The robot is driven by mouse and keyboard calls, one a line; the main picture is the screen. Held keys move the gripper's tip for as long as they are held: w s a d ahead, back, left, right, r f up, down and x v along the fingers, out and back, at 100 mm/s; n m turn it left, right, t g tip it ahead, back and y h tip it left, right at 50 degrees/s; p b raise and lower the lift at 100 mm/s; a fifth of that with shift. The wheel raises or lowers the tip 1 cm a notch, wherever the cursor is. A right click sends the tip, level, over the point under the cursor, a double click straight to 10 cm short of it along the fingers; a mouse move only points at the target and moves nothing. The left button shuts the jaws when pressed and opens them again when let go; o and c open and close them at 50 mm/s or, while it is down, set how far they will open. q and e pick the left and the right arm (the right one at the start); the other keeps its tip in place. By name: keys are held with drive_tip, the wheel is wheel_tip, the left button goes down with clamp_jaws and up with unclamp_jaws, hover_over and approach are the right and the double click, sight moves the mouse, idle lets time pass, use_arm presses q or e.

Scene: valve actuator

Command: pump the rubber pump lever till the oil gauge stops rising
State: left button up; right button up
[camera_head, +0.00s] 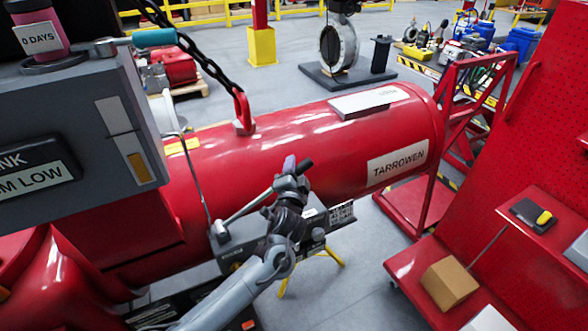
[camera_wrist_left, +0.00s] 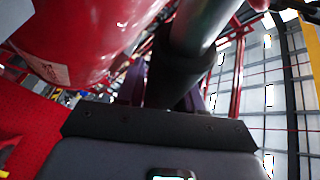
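The pump (camera_head: 235,240) is a grey block beside the red cylinder, in the lower middle of the head view. Its lever (camera_head: 246,206) is a grey rod slanting up to the right, with a black rubber grip (camera_head: 305,165) at its end. My left gripper (camera_head: 291,168) is at that grip, its purple fingers on both sides. In the left wrist view the dark grip (camera_wrist_left: 175,75) runs between the fingers, which look closed on it. The likely oil gauge (camera_head: 138,167) is a narrow window on the grey cabinet, amber below and pale above. My right gripper is out of view.
The red cylinder (camera_head: 300,140) marked TARROWEN lies behind the pump. The grey cabinet (camera_head: 75,110) stands at left with a sign partly reading LOW. A red cart (camera_head: 450,260) with a cardboard box (camera_head: 450,283) is at right. Grey floor shows between.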

use_arm(q)
clamp_jaws()
drive_tip(key=f+m+b, duration=0.1)
drive_tip(key=f, duration=0.2)
drive_tip(key=d+f+m+g+b, duration=0.1)
drive_tip(key=f, duration=0.2)
drive_tip(key=w+d+f+m+g+y+b, duration=0.1)
drive_tip(key=f, duration=0.2)
drive_tip(key=shift+f, duration=0.2)
drive_tip(key=shift+o, duration=2)
unclamp_jaws()
drive_tip(key=shift+s+r, duration=0.1)
drive_tip(key=shift+s, duration=0.1)
drive_tip(key=shift+s, duration=0.2)
drive_tip(key=p+v, duration=0.1)
drive_tip(key=v, duration=0.9)
drive_tip(key=shift+p, duration=0.35)
